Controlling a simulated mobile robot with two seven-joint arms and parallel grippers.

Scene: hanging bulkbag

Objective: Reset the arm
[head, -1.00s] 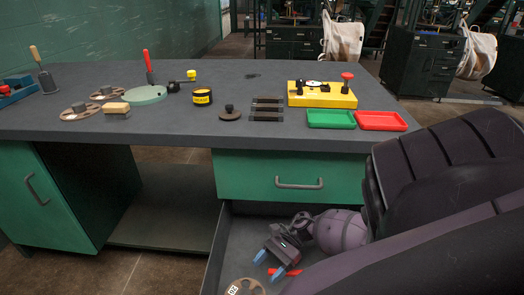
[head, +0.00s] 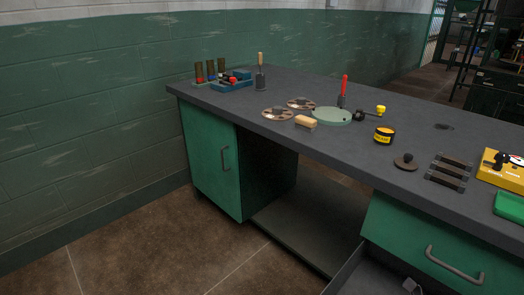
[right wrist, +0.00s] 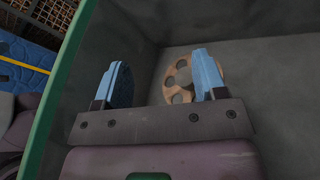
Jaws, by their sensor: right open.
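My right gripper (right wrist: 160,82) shows in the right wrist view with its two blue fingers wide apart and nothing between them. It is over the inside of a grey open drawer (right wrist: 258,75) with a green edge. A brown round disc with holes (right wrist: 178,82) lies on the drawer floor beyond the fingers, partly hidden by the right one. In the head view only a corner of the open drawer (head: 352,272) shows, at the bottom edge. Neither arm shows clearly in the head view, and my left gripper is out of sight.
The workbench (head: 340,158) carries two discs, a brush (head: 305,122), a green round plate (head: 332,115), a yellow-black tin (head: 384,134), dark bars (head: 448,172), a yellow box (head: 505,170) and a blue tray (head: 232,84). Floor at front left is clear.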

